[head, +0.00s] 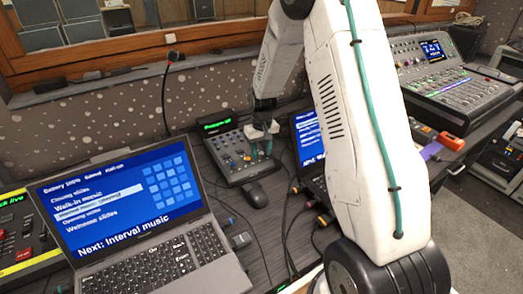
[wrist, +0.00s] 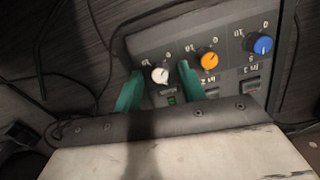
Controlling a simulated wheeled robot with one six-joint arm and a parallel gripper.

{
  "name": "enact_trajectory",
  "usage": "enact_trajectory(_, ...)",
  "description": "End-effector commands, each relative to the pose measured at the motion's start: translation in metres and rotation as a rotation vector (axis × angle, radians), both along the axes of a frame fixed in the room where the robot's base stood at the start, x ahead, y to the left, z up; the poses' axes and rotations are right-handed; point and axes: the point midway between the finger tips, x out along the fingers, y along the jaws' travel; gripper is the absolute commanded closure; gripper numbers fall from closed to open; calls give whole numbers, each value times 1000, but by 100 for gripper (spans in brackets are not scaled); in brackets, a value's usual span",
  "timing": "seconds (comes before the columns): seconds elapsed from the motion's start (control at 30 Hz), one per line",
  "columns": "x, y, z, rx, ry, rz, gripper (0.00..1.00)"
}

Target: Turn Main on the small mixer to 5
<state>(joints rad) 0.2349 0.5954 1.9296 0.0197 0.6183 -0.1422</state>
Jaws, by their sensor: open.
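The small mixer (head: 226,160) lies on the desk in the middle of the head view. In the wrist view its panel (wrist: 225,60) appears upside down, with a white knob (wrist: 160,75), an orange knob (wrist: 208,61) and a blue knob (wrist: 259,44) in a row. The orange and blue knobs have input labels below them; the white knob's name is not readable, and its pointer reading is unclear. My gripper (wrist: 160,72) is open, its teal fingertips on either side of the white knob. I cannot tell if they touch it. In the head view my gripper (head: 262,148) is over the mixer's right side.
A laptop (head: 135,210) stands front left, and a second laptop (head: 308,140) is right of the mixer, partly behind my arm. A black mouse (head: 254,192) lies just in front of the mixer. Cables run across the desk. A larger console (head: 450,85) stands at right.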

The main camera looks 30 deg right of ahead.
Motion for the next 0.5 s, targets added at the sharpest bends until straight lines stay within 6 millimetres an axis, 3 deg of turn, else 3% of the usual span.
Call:
enact_trajectory(0.17, 0, 0, 0, 0, 0, 0, 59)
enact_trajectory(0.2, 0, 0, 0, 0, 0, 0, 62)
enact_trajectory(0.33, 0, 0, 0, 0, 0, 0, 98)
enact_trajectory(0.5, 0, 0, 0, 0, 0, -1, 100)
